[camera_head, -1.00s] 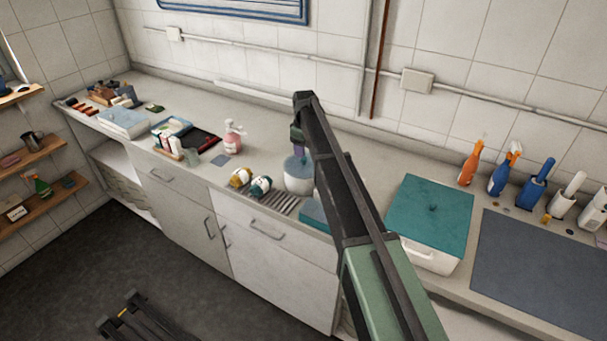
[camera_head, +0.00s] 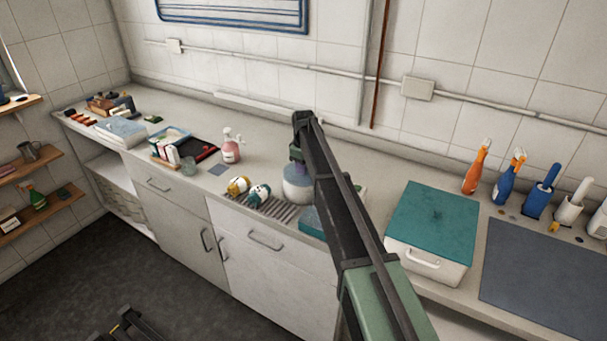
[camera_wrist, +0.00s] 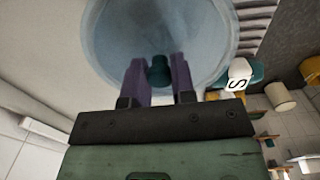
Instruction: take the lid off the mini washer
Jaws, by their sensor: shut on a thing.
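The mini washer (camera_head: 297,191) is a small white rounded tub on the counter. Its translucent bluish lid (camera_wrist: 160,28) fills the upper middle of the wrist view, and a dark teal knob (camera_wrist: 158,66) stands out from it. My gripper (camera_wrist: 158,78) has purple fingers on either side of the knob and is shut on it. In the head view my gripper (camera_head: 296,155) is just above the washer. My arm hides the washer's right side, and I cannot tell whether the lid still touches the tub.
Two bottles (camera_head: 249,189) lie on a ribbed drain area left of the washer. A pink pump bottle (camera_head: 230,150) stands behind them. A white box with a teal cover (camera_head: 432,222) stands to the right, beside a dark mat (camera_head: 545,275).

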